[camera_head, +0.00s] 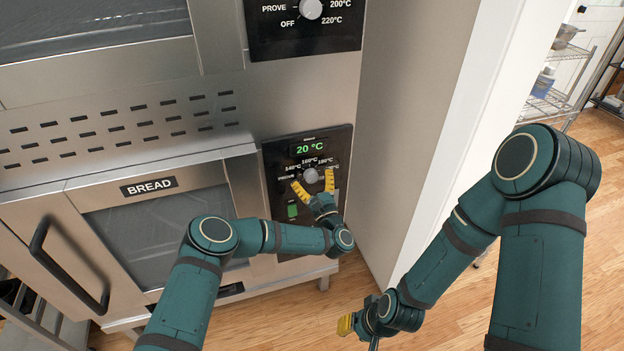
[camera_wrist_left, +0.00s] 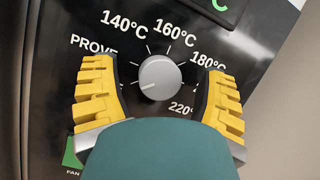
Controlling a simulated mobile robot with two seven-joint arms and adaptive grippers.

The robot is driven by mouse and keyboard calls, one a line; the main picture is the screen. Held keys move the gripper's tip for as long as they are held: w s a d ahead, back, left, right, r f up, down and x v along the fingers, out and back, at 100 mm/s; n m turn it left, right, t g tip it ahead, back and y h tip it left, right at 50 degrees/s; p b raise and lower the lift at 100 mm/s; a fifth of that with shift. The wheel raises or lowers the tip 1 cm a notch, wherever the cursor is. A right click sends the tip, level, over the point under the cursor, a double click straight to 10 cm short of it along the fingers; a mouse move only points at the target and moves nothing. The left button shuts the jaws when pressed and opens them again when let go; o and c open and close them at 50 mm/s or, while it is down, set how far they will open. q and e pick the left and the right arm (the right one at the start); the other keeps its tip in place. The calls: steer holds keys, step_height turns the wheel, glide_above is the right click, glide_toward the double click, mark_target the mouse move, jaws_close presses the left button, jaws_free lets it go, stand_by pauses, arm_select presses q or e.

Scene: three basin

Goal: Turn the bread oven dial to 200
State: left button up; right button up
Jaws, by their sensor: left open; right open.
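The bread oven (camera_head: 155,220) has a BREAD label and a black control panel (camera_head: 275,155) at its right, with a green display reading 20 °C. The grey round dial (camera_head: 311,176) is on this panel. In the left wrist view the dial (camera_wrist_left: 160,77) shows with marks PROVE, 140, 160, 180 and 220 around it; its pointer line is toward the lower left. The 200 mark is hidden behind a finger. My left gripper (camera_head: 314,186) is open, its yellow fingers either side of the dial, apart from it. My right gripper (camera_head: 345,324) hangs low, away from the oven.
An upper oven panel (camera_head: 305,25) with its own dial is above. A green switch (camera_head: 292,211) sits below left of the bread dial. A pale wall edge (camera_head: 420,150) stands right of the oven. The wooden floor (camera_head: 420,330) is open at the lower right.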

arm_select(q)
steer(key=shift+w+a+r, duration=0.1)
steer(key=shift+w, duration=0.1)
steer(key=c, duration=1.2)
